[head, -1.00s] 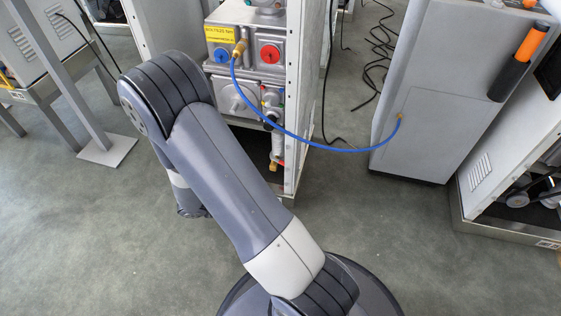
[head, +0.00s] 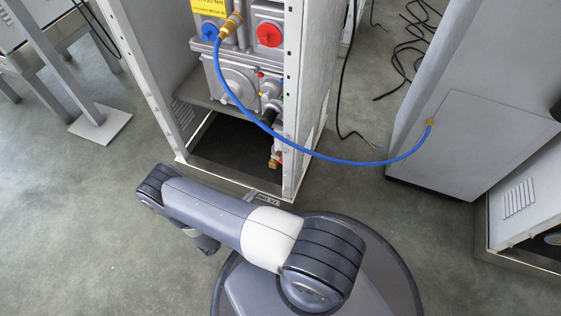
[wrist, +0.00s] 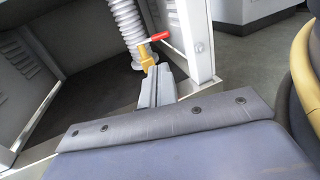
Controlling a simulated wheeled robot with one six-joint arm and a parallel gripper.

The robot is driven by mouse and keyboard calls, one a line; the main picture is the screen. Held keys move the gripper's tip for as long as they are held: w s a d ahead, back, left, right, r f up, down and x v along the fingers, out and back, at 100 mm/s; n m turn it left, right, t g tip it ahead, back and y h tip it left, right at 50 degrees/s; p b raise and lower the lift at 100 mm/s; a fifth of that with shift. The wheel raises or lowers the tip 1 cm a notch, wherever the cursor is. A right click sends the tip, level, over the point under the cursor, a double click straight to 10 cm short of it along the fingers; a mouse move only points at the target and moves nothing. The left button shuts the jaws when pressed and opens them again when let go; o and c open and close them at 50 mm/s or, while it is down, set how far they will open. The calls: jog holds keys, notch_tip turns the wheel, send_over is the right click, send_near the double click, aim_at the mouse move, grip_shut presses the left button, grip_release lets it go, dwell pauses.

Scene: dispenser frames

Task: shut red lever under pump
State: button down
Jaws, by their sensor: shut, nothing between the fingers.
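In the wrist view the red lever (wrist: 160,36) sticks out sideways to the right from a yellow valve body (wrist: 145,56), under a white corrugated pipe (wrist: 128,20). My gripper (wrist: 158,70) is shut and empty. Its fingertips appear just below the valve and lever in the picture; I see no clear contact, and the depth gap is hard to judge. In the head view the grey pump (head: 236,82) sits inside the open frame, with the small red lever (head: 281,158) low beneath it, beside a brass fitting (head: 272,164).
A white frame post (wrist: 195,40) stands close right of the lever. A blue hose (head: 340,161) loops from the pump front to a grey cabinet (head: 470,140). A yellow curved thing (wrist: 303,70) fills the wrist view's right edge.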

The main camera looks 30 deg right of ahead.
aim_at(280, 162)
jog(key=b+x, duration=0.4)
jog(key=x, duration=1)
jog(key=shift+w+f, duration=0.1)
jog(key=shift+w, duration=0.1)
